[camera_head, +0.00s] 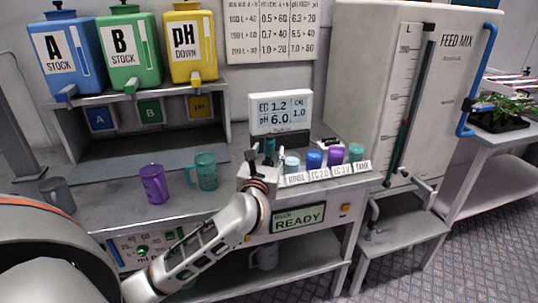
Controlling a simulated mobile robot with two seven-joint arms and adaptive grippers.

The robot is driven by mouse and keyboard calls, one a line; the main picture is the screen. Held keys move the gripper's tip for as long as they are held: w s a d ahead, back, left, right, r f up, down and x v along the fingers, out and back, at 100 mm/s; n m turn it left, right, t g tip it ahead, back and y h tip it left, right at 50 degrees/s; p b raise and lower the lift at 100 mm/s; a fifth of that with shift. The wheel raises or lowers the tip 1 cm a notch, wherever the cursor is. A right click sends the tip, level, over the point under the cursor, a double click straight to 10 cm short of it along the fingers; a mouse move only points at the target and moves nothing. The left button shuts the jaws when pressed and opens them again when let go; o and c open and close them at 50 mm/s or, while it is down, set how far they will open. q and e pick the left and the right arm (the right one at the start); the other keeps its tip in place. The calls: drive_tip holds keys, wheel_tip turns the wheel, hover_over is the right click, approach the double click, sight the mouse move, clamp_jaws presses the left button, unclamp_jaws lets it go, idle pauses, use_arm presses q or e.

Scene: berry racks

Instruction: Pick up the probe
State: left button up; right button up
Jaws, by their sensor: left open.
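I cannot pick out the probe for certain. A meter (281,106) with a display reading EC 1.2 and pH 6.0 stands at the back of the bench. My left gripper (262,150) is in front of the meter's base and points up and away from me in the picture. Its fingers are dark and open, and they partly hide what lies behind them. A small dark and white item (328,143) lies behind the row of cups, too small to identify. My right gripper is not in view.
Several small labelled cups (314,160) stand right of the gripper. A teal mug (205,172), a purple mug (154,184) and a grey mug (58,195) stand on the left of the bench. Stock tanks (128,47) sit on the shelf above. The feed mix tank (452,100) stands at right.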

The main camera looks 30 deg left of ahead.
sight(269, 144)
use_arm(q)
drive_tip(key=x, duration=0.6)
drive_tip(key=shift+s+a+r, duration=0.1)
drive_tip(key=shift+a+r, duration=0.05)
drive_tip(key=shift+a, duration=0.05)
clamp_jaws()
